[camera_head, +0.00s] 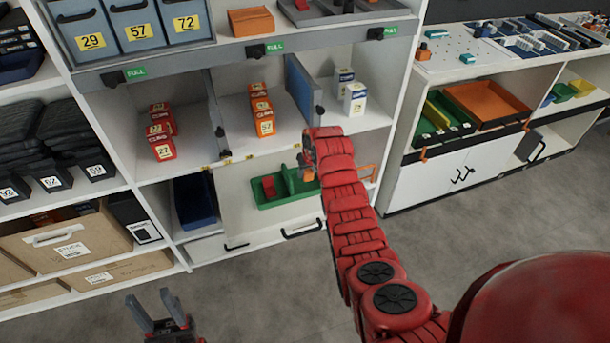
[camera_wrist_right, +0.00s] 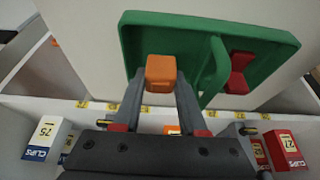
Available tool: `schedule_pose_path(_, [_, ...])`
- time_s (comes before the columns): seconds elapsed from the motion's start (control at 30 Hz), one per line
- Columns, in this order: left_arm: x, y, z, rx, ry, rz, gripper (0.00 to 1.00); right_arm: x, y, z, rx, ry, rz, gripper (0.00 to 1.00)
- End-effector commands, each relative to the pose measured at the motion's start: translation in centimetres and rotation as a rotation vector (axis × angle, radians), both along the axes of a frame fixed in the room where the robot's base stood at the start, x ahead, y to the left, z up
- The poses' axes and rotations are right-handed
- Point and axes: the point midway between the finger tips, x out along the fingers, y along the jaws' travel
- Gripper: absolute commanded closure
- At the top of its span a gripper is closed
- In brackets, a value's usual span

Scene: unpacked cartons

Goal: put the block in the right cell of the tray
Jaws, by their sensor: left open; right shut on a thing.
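My right gripper (camera_wrist_right: 160,92) is shut on an orange block (camera_wrist_right: 162,74), held between its fingertips in the wrist view. The green tray (camera_wrist_right: 285,40) lies beyond the block, with a divider (camera_wrist_right: 217,68) between its cells. The block appears over the cell without the red piece (camera_wrist_right: 238,72); whether it touches the tray floor I cannot tell. In the head view the tray (camera_head: 288,199) is in a lower shelf bay, with the red piece in its left cell and my right gripper (camera_head: 308,172) at its right part. My left gripper (camera_head: 151,301) is open and empty, low in front of the shelves.
The shelf above the tray holds red boxes (camera_head: 163,148), orange boxes (camera_head: 264,122) and white-blue boxes (camera_head: 355,98), with upright dividers between bays. A blue bin (camera_head: 196,198) stands left of the tray. The grey floor (camera_head: 260,290) in front is clear.

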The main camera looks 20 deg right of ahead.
Motion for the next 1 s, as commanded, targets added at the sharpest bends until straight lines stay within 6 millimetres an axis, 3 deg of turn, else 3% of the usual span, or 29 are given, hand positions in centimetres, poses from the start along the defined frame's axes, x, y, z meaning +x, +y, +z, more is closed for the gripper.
schedule_pose_path(0.4, [0.0,0.0,0.1,0.0,0.0,0.0,0.5,1.6,0.3,0.0,-0.001,0.001,0.004,1.0])
schedule_pose_path(0.7, [0.0,0.0,0.5,0.0,0.0,0.0,0.5,1.4,0.3,-3.4,0.001,0.006,0.004,1.0])
schedule_pose_path(1.0, [0.0,0.0,0.5,0.0,0.0,0.0,0.5,1.5,0.3,-3.7,-0.002,0.001,0.004,1.0])
